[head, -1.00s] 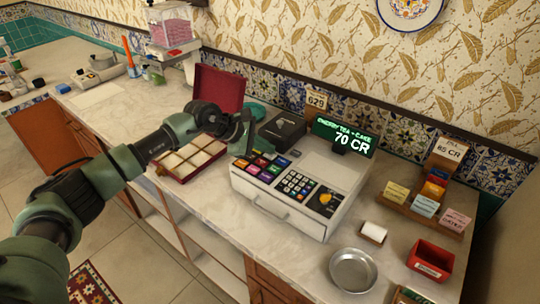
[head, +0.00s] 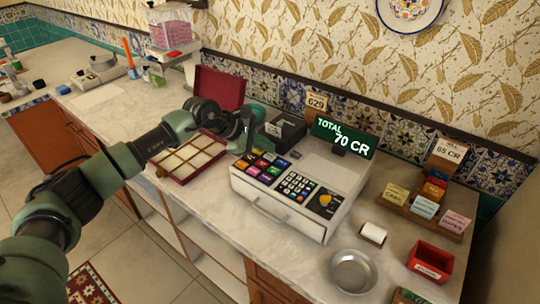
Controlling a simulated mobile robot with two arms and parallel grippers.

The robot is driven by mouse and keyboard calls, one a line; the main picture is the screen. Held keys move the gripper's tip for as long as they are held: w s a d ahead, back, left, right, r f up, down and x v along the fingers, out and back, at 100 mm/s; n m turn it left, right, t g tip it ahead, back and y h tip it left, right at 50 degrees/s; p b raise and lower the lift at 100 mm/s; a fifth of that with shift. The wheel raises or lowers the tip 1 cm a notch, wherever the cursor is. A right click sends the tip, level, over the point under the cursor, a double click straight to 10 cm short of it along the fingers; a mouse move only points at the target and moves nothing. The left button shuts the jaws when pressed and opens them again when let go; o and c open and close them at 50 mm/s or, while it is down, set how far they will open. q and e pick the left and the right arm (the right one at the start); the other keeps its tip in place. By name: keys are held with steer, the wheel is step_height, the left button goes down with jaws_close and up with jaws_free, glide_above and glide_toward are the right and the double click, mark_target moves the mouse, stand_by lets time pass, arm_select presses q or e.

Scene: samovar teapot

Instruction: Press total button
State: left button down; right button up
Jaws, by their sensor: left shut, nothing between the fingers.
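The white cash register (head: 288,205) stands on the counter. Its sloped top has a block of coloured buttons (head: 262,166), a dark number keypad (head: 296,186) and a round yellow knob (head: 325,199). I cannot read the button labels, so I cannot tell which one is total. The green-lit display (head: 343,138) reads "TOTAL 70 CR". My left gripper (head: 247,148) is shut and empty, pointing down at the back left corner of the coloured buttons. I cannot tell whether its tips touch a button. My right gripper is out of view.
A compartmented box (head: 187,157) with an open red lid lies left of the register, under my left arm. A black box (head: 284,129) stands behind it. A metal bowl (head: 353,271), red bin (head: 430,262) and wooden card rack (head: 424,207) are at the right.

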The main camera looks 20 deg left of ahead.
mark_target(267, 157)
arm_select(q)
steer(key=shift+r, duration=0.15)
steer(key=shift+r+p, duration=1.15)
steer(key=shift+r, duration=1.25)
